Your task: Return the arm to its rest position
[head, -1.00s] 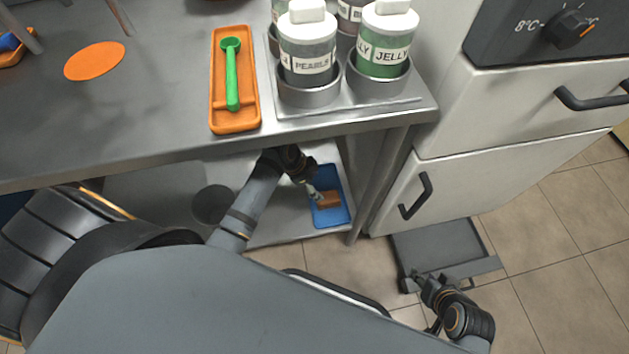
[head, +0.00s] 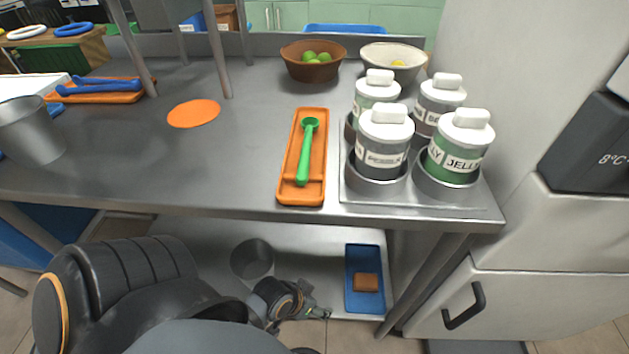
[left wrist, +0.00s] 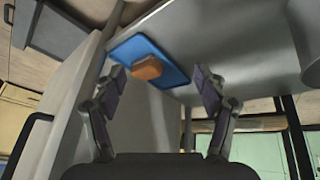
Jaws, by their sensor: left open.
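My left gripper (head: 318,313) is low in the head view, in front of the lower shelf under the steel table. It is open and empty. In the left wrist view its two fingers (left wrist: 161,92) stand wide apart with nothing between them. Beyond the fingertips a brown block (left wrist: 147,68) lies on a blue tray (left wrist: 172,72). In the head view the same block (head: 366,282) rests on the blue tray (head: 364,251) on the lower shelf, to the right of the gripper and apart from it. My right gripper does not show.
The steel table (head: 240,110) overhangs the lower shelf (head: 320,245). A grey round container (head: 252,260) is on the shelf near my left arm. On top are an orange tray (head: 287,185) with a green scoop (head: 304,160) and several labelled jars (head: 383,150). A white cabinet (head: 560,310) stands at right.

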